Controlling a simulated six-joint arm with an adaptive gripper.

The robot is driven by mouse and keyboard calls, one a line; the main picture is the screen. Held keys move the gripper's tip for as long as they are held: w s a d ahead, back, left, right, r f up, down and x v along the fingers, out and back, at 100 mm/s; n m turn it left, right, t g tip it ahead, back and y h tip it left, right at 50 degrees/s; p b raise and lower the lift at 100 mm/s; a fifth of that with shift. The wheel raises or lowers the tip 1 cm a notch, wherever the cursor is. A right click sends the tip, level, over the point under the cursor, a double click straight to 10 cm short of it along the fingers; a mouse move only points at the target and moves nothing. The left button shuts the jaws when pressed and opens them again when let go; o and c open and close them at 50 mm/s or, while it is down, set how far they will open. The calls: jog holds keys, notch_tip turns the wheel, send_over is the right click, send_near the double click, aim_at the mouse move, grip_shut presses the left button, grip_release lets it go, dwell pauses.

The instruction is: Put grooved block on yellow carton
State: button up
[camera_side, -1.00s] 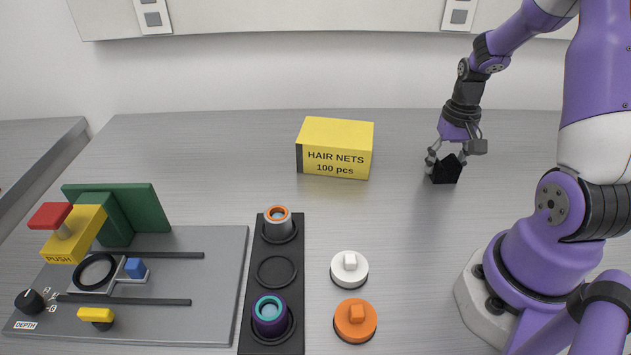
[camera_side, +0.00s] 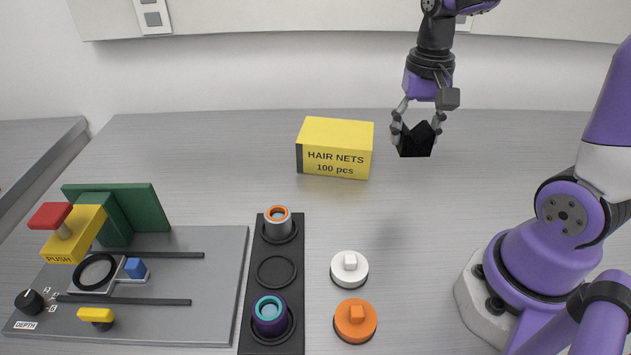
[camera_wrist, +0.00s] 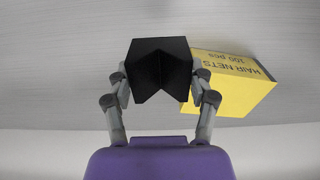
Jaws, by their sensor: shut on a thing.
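The grooved block (camera_side: 415,141) is black with a V-shaped notch in its top. My gripper (camera_side: 418,130) is shut on it and holds it in the air, to the right of the yellow carton (camera_side: 334,150). The carton is a box marked "HAIR NETS 100 pcs" standing on the table, with its top clear. In the wrist view the block (camera_wrist: 147,68) sits between the two fingertips of my gripper (camera_wrist: 158,85), its notch facing the gripper. The carton (camera_wrist: 232,82) shows right of the block there, partly hidden by the block and a finger.
A grey plate (camera_side: 215,265) with a green bracket, red push button and knob lies at front left. A black tray (camera_side: 272,300) with two cylinders, a white capped disc (camera_side: 349,269) and an orange one (camera_side: 355,321) are in front. The table around the carton is clear.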

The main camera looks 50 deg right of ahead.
jog(key=w+a+r, duration=0.7)
jog(key=w+a, duration=0.3)
jog(key=w, duration=0.3)
send_over(336, 132)
notch_tip(336, 132, down, 6)
jog(key=shift+d+f, duration=0.1)
jog(key=shift+f, duration=2.05)
jog(key=shift+f, duration=0.15)
jog(key=o, duration=1.4)
jog(key=shift+c, duration=0.2)
